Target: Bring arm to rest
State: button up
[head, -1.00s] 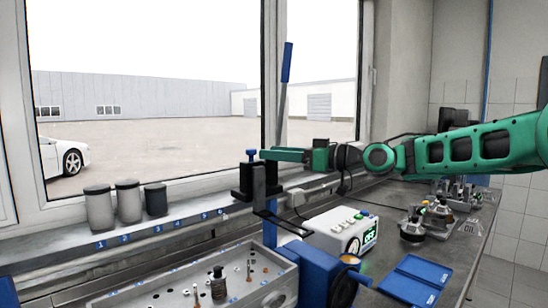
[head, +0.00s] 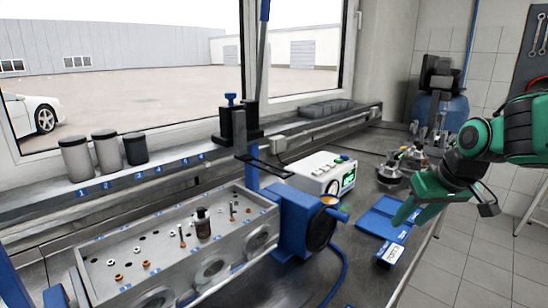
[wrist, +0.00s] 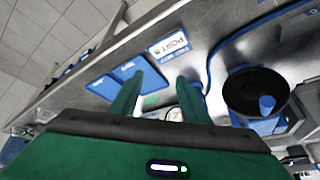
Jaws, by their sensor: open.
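My green gripper (head: 418,202) hangs at the right of the head view, over the front part of the bench near the blue mats (head: 378,218). In the wrist view my gripper (wrist: 162,84) shows two green fingers spread apart with nothing between them. Two blue mats (wrist: 124,76) lie beyond the fingers there. My arm is bent, with its upper links at the right edge of the head view.
A cylinder head (head: 105,270) with small parts on top fills the bench's front left. A blue round fixture (head: 295,215) stands beside it. A white meter (head: 322,170) and metal parts (head: 390,172) stand behind. Three canisters (head: 105,150) stand on the sill.

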jog(key=s+d+f+m+g, duration=0.1)
jog(key=s+d+f+m, duration=0.1)
jog(key=s, duration=0.6)
jog(key=s+d+f+m+g, duration=0.2)
jog(key=s+d+f+m, duration=0.1)
jog(key=s, duration=0.6)
jog(key=s+d+f+m+g+h, duration=0.1)
jog(key=s+d+f+m+g, duration=0.1)
jog(key=s, duration=0.7)
jog(key=shift+d+f, duration=0.35)
jog(key=shift+d, duration=0.35)
